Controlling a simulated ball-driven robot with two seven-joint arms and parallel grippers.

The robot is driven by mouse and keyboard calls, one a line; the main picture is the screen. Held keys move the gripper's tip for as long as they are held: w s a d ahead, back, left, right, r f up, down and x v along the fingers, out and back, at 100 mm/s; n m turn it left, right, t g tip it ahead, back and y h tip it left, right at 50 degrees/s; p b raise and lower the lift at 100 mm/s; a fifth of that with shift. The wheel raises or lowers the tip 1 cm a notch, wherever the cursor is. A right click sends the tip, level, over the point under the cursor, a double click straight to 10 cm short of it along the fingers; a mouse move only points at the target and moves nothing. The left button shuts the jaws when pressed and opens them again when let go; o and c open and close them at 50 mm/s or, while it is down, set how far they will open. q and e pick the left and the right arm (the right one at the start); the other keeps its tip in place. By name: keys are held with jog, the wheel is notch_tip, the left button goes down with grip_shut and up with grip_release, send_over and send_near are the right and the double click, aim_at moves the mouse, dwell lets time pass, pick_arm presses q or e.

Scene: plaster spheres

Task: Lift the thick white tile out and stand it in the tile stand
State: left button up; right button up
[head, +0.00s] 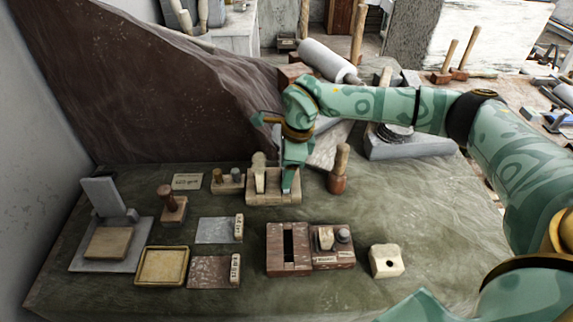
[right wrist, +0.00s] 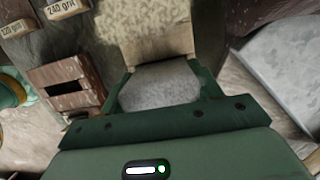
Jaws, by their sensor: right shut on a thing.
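My right gripper (head: 289,188) reaches down at the right part of a pale wooden holder (head: 265,200). In the right wrist view, its jaws (right wrist: 158,90) are shut on a pale grey-white piece (right wrist: 160,82), which looks like the thick white tile. My gripper hides this piece in the head view. The pale holder also shows just beyond the jaws (right wrist: 165,35). A red-brown block with a dark upright slot (head: 275,255), which may be the tile stand, lies in front; it also shows in the right wrist view (right wrist: 45,78). The slot looks empty. My left gripper is out of view.
A wooden mallet (head: 339,170) stands close right of my gripper. A cream block with a hole (head: 386,262) lies front right. Grit-labelled plates (head: 213,270), a yellow-rimmed tray (head: 162,266) and a grey stand (head: 104,196) fill the left. The bench's right side has free room.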

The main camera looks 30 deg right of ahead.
jog(key=shift+f, duration=0.7)
jog(key=o, duration=1.2)
jog(key=shift+c, duration=0.2)
jog(key=shift+r+p, duration=1.55)
jog(key=shift+r, duration=0.55)
jog(key=shift+f, duration=0.1)
